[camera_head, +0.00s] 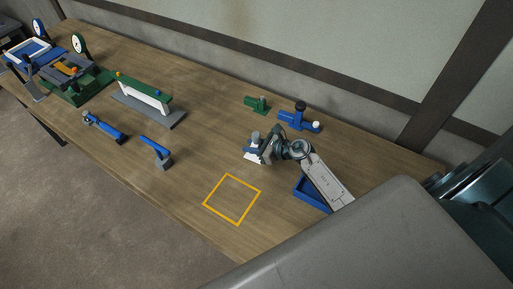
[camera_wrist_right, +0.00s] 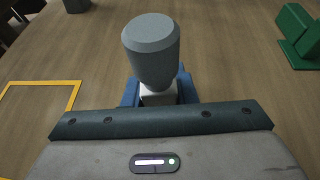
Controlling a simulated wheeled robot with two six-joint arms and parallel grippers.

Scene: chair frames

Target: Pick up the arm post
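A grey post with a bevelled top, which looks like the arm post (camera_head: 256,136), stands out above my right gripper (camera_head: 252,153). It also shows large and close in the right wrist view (camera_wrist_right: 152,50), with a small white block (camera_wrist_right: 158,95) at its lower end. Blue parts flank the white block on both sides, and the gripper appears closed around it. The post's lower end is hidden, and I cannot tell whether it touches the table. My left gripper is not in view.
On the wooden table (camera_head: 185,180) lie a yellow square outline (camera_head: 212,192), a blue tray (camera_head: 309,195) under my right arm, a blue part (camera_head: 299,121), a green part (camera_head: 256,104), a blue-and-grey piece (camera_head: 158,151), a blue tool (camera_head: 104,128) and a green-topped rack (camera_head: 145,95). A wall stands behind.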

